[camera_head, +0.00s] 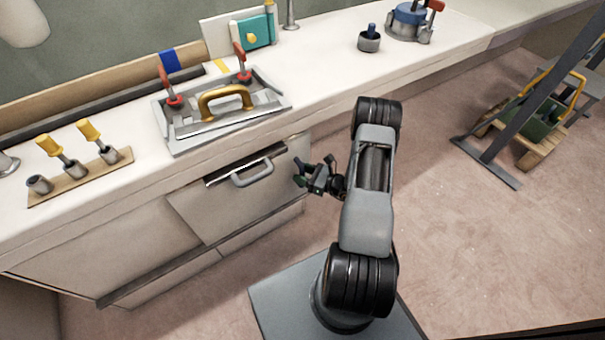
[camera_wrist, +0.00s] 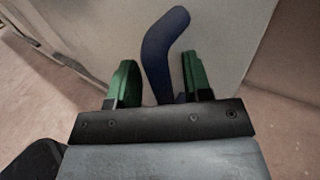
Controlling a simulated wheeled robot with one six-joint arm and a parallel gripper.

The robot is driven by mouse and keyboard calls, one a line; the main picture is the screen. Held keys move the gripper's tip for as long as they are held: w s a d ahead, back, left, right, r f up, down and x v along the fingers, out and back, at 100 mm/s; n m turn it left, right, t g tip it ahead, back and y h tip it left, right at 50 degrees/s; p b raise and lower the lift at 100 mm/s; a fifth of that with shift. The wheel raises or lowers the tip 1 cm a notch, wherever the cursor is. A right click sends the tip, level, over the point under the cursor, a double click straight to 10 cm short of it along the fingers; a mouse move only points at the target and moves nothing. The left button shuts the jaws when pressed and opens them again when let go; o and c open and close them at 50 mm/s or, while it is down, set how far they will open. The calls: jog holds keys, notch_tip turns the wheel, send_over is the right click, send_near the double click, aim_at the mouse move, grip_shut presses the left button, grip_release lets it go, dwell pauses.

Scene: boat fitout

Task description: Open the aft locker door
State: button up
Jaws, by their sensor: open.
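A dark blue curved lever handle (camera_wrist: 160,50) stands in front of a pale panel (camera_wrist: 225,45) in the wrist view. My gripper (camera_wrist: 160,75) has its two green fingers apart, one on each side of the lever's lower part. The right finger is close to the lever; contact is unclear. In the head view, my gripper (camera_head: 307,174) is at the right end of the cabinet front, just right of a pale front (camera_head: 215,205) with a grey bar handle (camera_head: 252,173). That front looks closed. I cannot tell which panel bears the blue lever.
A dark frame with a crate (camera_head: 540,115) stands at right. Floor right of my arm is clear.

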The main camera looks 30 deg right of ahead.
jog(key=shift+c, duration=0.3)
grip_shut()
jog(key=shift+a, duration=0.1)
